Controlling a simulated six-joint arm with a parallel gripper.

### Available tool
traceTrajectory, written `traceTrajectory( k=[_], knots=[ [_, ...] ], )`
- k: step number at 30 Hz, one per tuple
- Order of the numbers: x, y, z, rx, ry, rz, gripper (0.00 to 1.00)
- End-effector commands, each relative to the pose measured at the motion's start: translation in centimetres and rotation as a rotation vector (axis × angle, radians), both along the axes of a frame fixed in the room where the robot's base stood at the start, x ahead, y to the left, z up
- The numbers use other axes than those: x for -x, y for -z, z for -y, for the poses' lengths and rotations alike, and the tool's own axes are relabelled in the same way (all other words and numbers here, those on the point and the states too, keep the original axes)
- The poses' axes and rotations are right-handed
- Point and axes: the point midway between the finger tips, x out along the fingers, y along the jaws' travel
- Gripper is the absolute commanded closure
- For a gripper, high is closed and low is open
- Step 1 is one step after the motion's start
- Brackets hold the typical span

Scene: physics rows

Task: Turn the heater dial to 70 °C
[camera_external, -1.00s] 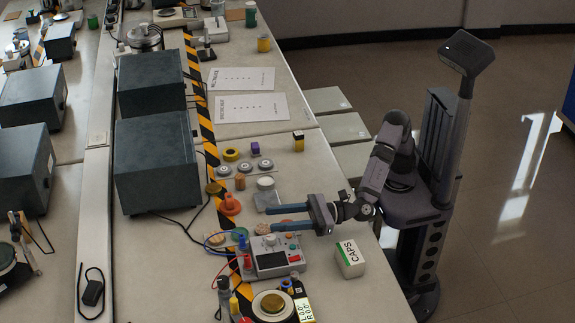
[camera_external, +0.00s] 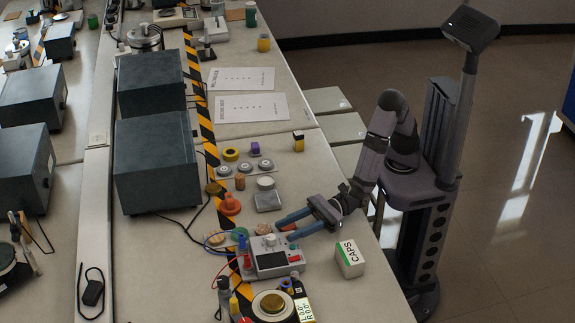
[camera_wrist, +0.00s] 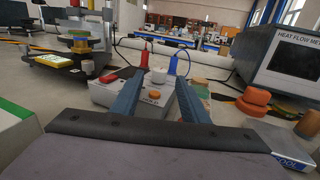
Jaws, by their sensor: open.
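The heater unit (camera_external: 285,270) is a light grey box with a dark display, on the bench near its front edge. It also shows in the wrist view (camera_wrist: 110,95). A pale round dial (camera_external: 270,240) stands on its top panel; in the wrist view the dial (camera_wrist: 158,76) appears between my fingertips. An orange button (camera_wrist: 154,95) lies nearer my wrist. My gripper (camera_external: 284,230) is open and empty, its blue fingers pointing down-left over the unit's near side. I cannot read the dial's mark or the display.
A white CAPS box (camera_external: 349,259) stands right of the unit. A round plate device (camera_external: 271,304) sits in front. Red and blue cables plug into the unit's far side. Large dark boxes (camera_external: 157,165) are farther left.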

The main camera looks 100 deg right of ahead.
Motion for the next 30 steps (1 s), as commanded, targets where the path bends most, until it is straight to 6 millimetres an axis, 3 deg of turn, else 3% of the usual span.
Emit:
traceTrajectory(
  k=[12, 24, 30],
  knots=[
    [-4.3, -0.1, -1.5, 0.000, 0.000, 0.000, 0.59],
    [-4.8, 0.0, -1.7, 0.001, 0.000, 0.000, 0.59],
    [-4.8, 0.0, -1.7, 0.001, 0.000, 0.000, 1.00]
  ],
)
